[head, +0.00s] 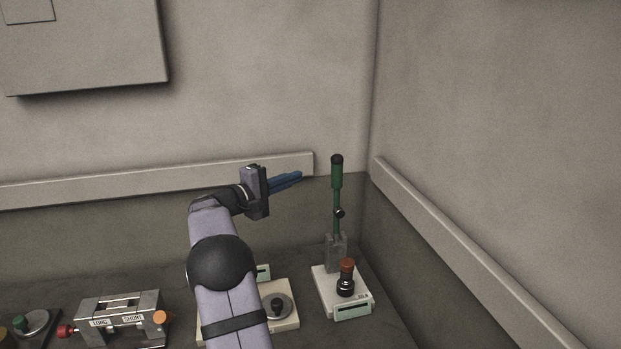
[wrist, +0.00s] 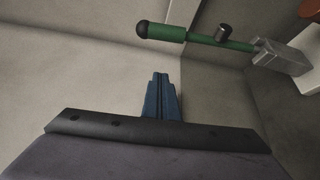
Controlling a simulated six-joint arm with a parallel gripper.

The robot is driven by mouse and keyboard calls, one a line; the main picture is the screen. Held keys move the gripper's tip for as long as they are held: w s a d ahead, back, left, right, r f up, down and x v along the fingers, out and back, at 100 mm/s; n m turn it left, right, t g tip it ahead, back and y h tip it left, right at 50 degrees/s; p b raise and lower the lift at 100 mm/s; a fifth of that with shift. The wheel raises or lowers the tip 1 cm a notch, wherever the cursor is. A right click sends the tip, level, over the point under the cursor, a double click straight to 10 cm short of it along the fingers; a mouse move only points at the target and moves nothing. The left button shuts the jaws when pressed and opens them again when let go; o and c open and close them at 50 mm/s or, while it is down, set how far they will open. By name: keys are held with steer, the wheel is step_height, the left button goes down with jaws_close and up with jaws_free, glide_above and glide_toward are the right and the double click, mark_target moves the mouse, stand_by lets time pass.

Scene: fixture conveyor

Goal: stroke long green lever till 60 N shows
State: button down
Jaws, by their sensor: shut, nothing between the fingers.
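The long green lever (head: 337,186) stands close to upright on a grey block (head: 336,252) near the back right corner. It has a black knob on top and a small dark knob partway down. In the wrist view the lever (wrist: 192,36) lies across the top, beyond my fingertips. My gripper (head: 299,175) is shut and empty, its blue fingers pointing right toward the lever's upper part, apart from it. The shut fingers (wrist: 160,76) also show in the wrist view. A small display (head: 352,310) is on the front of the lever's white base; its reading is too small to make out.
An orange-topped black knob (head: 346,278) stands on the same base, before the lever. A beige unit with a dark dial (head: 279,306) is partly behind my arm. A metal fixture (head: 122,314) sits at left. Walls with rails close in behind and at right.

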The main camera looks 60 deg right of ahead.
steer(key=s+d+p, duration=0.5)
steer(key=d+p, duration=0.2)
steer(key=shift+s+p, duration=0.35)
steer(key=shift+p, duration=0.05)
stand_by(0.5)
steer(key=shift+f, duration=0.1)
steer(key=shift+s+f+b, duration=0.1)
steer(key=shift+b, duration=0.4)
